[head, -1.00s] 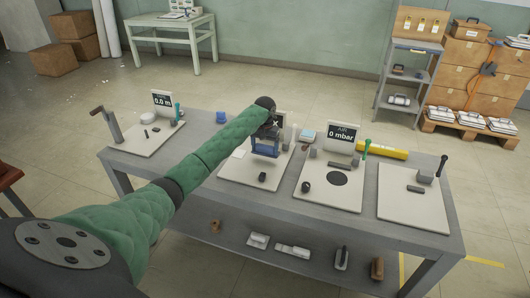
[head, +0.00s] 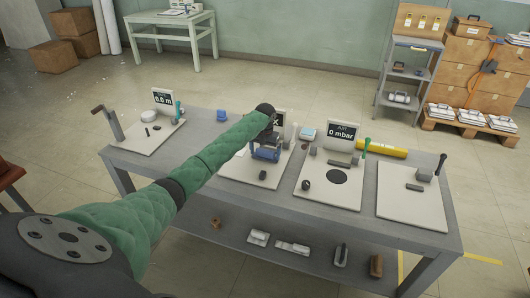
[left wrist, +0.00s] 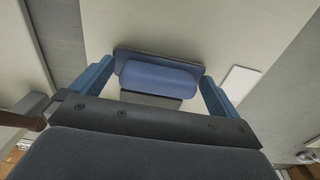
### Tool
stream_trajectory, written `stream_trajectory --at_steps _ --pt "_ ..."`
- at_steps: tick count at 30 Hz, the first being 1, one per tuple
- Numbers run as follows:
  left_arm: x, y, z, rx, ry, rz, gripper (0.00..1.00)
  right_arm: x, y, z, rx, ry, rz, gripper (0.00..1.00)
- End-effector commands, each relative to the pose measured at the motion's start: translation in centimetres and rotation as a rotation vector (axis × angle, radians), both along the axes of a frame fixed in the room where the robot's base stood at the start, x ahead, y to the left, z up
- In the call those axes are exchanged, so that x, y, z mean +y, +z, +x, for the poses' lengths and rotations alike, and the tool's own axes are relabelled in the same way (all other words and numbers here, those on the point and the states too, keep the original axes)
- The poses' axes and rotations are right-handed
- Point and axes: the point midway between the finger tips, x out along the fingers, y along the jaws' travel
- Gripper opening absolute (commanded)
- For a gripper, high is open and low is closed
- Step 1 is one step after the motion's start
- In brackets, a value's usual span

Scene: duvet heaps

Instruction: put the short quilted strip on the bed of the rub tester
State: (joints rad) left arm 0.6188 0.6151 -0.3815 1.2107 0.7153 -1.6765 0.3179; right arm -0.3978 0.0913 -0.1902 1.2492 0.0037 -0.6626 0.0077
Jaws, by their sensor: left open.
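My left gripper (head: 265,153) is over the second board (head: 232,172) from the left on the grey bench, beside a dark display partly hidden by my arm. In the left wrist view its two blue fingers stand apart. A rounded blue piece (left wrist: 160,76) lies between them on a grey flat part, with visible space at both sides. I cannot tell whether this is the short quilted strip or part of a tester; no quilting shows on it. Which board carries the rub tester is not clear. My right gripper is not in view.
A white slab (left wrist: 240,83) lies beside the blue piece. A dark knob (head: 262,175) is at the board's front. The lower shelf holds several small tools.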

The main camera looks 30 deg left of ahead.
Motion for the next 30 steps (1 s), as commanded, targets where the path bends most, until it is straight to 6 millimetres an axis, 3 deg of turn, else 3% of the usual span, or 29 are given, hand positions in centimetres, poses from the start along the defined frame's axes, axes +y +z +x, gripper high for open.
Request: stream_trajectory --at_steps 6,21,30 --pt "0.0 1.3 0.1 -0.002 0.000 0.000 1.00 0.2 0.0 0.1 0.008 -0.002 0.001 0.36" --pt "0.0 10.1 0.1 -0.003 -0.001 0.001 1.00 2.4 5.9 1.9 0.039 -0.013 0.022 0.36" --pt "0.0 12.2 0.0 0.000 0.000 0.000 1.00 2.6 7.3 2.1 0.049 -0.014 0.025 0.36"
